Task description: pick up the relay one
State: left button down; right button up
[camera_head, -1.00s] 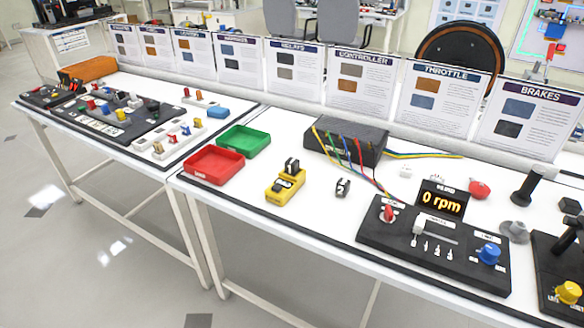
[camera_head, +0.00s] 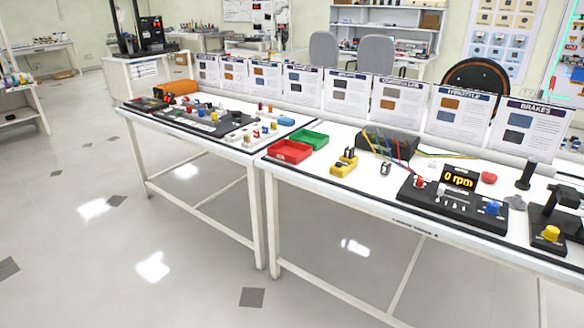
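A small dark relay-like block (camera_head: 351,152) stands on a yellow base (camera_head: 343,166) on the white table. A second small dark and light block (camera_head: 385,168) stands alone on the table, right of the yellow base. Either could be a relay; their labels are too small to read, so I cannot tell which is relay one. A red tray (camera_head: 289,158) and a green tray (camera_head: 309,145) lie to the left of the yellow base, and both look empty. Neither of my grippers is in view.
A black box with coloured wires (camera_head: 390,143) sits behind the blocks. A control panel (camera_head: 455,200) with a "0 rpm" display (camera_head: 460,178) stands to the right. Upright cards (camera_head: 397,108) line the back edge. The floor (camera_head: 190,250) in front of the tables is clear.

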aim_at(349, 151)
jog(key=u, duration=0.8)
jog(key=i, duration=1)
jog(key=u, duration=0.3)
jog(key=i, duration=1.2)
jog(key=z, duration=0.7)
